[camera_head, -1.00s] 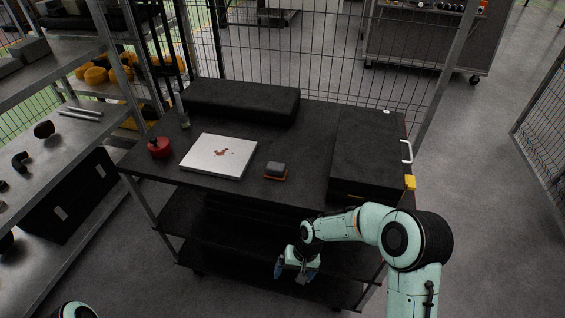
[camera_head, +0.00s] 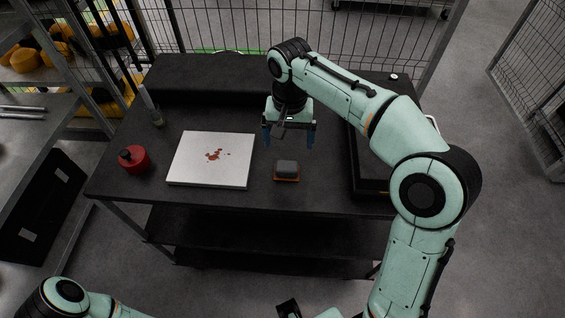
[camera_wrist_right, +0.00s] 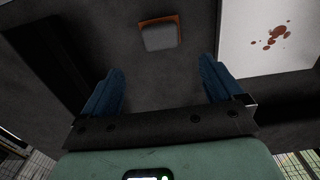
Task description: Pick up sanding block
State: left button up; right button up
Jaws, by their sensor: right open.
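The sanding block (camera_head: 287,168) is a small grey block with an orange base, lying on the dark cart top (camera_head: 230,200) right of a white panel. In the right wrist view the sanding block (camera_wrist_right: 160,36) shows ahead of and between the fingers, apart from them. My right gripper (camera_head: 289,140) is open and empty above the cart, just behind the block in the head view. Its blue fingers also show in the right wrist view (camera_wrist_right: 160,88). Part of my left arm shows at the lower left of the head view; its gripper cannot be made out.
The white panel (camera_head: 211,160) with reddish-brown spots lies left of the block. A red round container (camera_head: 133,159) and a bottle (camera_head: 152,106) stand farther left. A long black case (camera_head: 205,78) lies at the back, and another dark case (camera_head: 368,170) is on the right.

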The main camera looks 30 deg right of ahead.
send_over(287, 165)
jog(key=f, duration=0.4)
jog(key=shift+d+f+b, duration=0.3)
jog(key=shift+f+b, duration=0.1)
jog(key=shift+w+f, duration=0.15)
jog(key=shift+f, duration=0.35)
jog(key=f, duration=0.5)
jog(key=shift+a+b, duration=0.35)
pick_arm(q)
jog(key=shift+s+f, duration=0.35)
jog(key=shift+f, duration=0.2)
jog(key=shift+s+f, duration=0.3)
jog(key=shift+f, duration=0.2)
pick_arm(e)
jog(key=shift+r, duration=0.1)
jog(key=c, duration=1)
